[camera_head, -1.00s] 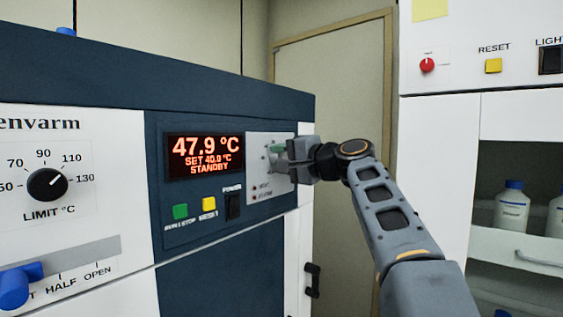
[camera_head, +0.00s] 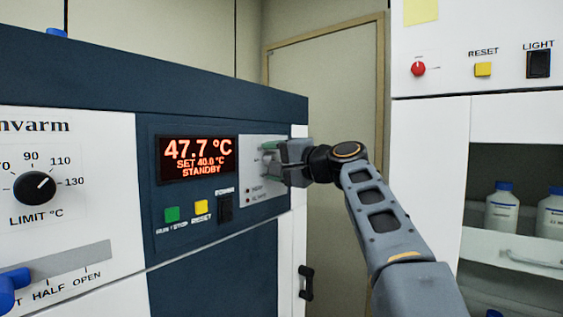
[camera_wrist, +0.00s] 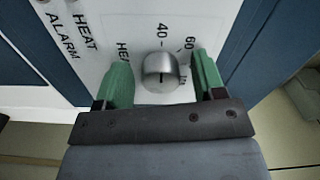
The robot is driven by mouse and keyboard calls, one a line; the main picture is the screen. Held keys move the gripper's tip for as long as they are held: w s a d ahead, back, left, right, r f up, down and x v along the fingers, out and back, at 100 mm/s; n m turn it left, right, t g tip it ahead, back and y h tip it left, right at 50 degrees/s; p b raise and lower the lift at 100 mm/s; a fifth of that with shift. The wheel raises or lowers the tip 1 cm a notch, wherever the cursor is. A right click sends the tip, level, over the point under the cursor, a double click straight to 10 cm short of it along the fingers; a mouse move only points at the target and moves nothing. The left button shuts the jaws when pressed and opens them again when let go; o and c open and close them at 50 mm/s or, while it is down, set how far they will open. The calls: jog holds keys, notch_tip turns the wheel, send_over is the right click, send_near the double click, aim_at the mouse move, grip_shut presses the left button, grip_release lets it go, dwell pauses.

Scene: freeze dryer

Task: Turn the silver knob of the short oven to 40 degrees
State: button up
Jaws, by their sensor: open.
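The silver knob (camera_wrist: 161,69) sits on a white panel (camera_wrist: 100,12) with 40 and 60 marks, in the wrist view. My gripper (camera_wrist: 163,82) is open, with one green finger on each side of the knob and a visible gap to each. The oven display (camera_head: 198,159) reads 47.7 °C, SET 40.0 °C, STANDBY.
A green button (camera_head: 172,214), a yellow button (camera_head: 202,207) and a black power switch (camera_head: 225,208) are below the display. A black limit dial (camera_head: 35,188) and a blue lever (camera_head: 12,286) are at the left. A white cabinet with bottles (camera_head: 502,207) stands at the right.

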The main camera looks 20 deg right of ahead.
jog(key=b+v, duration=0.3)
jog(key=v, duration=1)
jog(key=shift+s+d, duration=0.25)
jog(key=shift+s, duration=0.1)
